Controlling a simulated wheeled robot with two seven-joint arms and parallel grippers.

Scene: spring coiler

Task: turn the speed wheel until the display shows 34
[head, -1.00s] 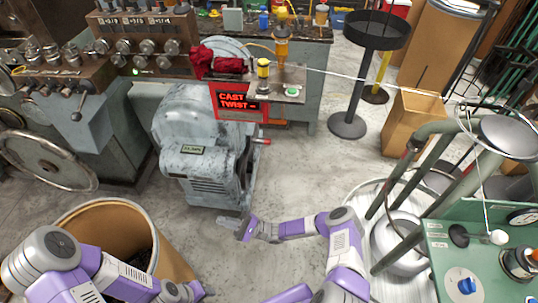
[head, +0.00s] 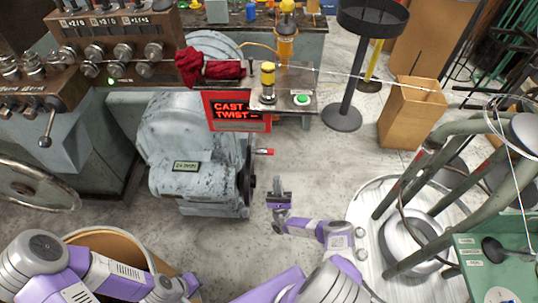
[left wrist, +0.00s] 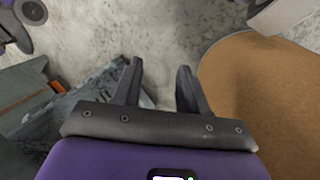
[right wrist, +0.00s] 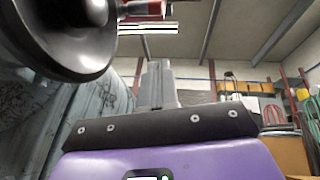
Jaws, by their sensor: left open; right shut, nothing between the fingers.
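The grey machine in the head view has a small display (head: 186,166) on its front; its digits are too small to read surely. A dark speed wheel (head: 251,180) sits edge-on at the machine's right side, with a red handle (head: 264,152) above it. My right gripper (head: 279,194) is shut and empty, to the right of the wheel and below the handle, apart from both. In the right wrist view, the black wheel (right wrist: 65,30) and red handle (right wrist: 140,10) are above the closed fingers (right wrist: 157,85). My left gripper (left wrist: 158,80) is open and empty.
A red lit sign (head: 237,110) reads CAST and TWIST. A brown drum (head: 120,240) stands at the lower left, also in the left wrist view (left wrist: 255,90). A round platform with slanted posts (head: 365,205) is at right.

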